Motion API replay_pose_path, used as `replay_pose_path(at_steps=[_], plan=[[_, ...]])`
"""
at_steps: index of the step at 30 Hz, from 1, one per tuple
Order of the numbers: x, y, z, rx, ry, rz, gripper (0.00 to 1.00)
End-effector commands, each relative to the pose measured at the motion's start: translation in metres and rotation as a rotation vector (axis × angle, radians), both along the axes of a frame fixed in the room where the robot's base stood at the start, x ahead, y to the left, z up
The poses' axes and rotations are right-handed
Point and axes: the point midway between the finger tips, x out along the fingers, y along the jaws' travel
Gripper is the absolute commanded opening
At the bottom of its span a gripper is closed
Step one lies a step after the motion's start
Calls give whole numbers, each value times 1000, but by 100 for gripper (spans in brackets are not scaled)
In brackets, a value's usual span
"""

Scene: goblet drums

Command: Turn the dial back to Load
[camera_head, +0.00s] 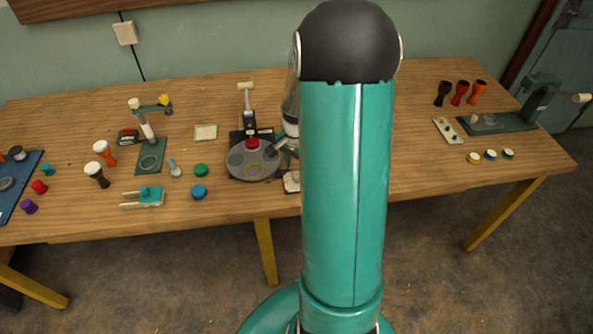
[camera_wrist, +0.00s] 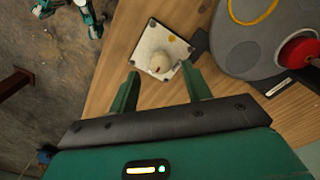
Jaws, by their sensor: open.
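The dial is a round cream knob (camera_wrist: 160,63) on a square whitish plate (camera_wrist: 146,42) with small coloured marks, one of them yellow. In the wrist view it lies just beyond my open fingertips (camera_wrist: 159,76), between their lines, with nothing held. I cannot tell which mark the knob points at, and no lettering is readable. In the head view, part of the plate (camera_head: 291,187) shows at the table's front edge, beside my arm. My gripper (camera_head: 286,148) shows there only in part, above the plate; my arm hides the rest.
The table's front edge is close to the dial.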

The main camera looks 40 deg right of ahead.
Motion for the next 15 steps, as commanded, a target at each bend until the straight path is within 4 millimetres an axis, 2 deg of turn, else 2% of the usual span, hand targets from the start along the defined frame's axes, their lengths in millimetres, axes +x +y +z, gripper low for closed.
replay_pose_path(at_steps=[3, 6, 15], plan=[[0, 1, -17, 2, 1, 0, 49], [0, 1, -24, 1, 0, 0, 49], [0, 1, -26, 0, 0, 1, 49]])
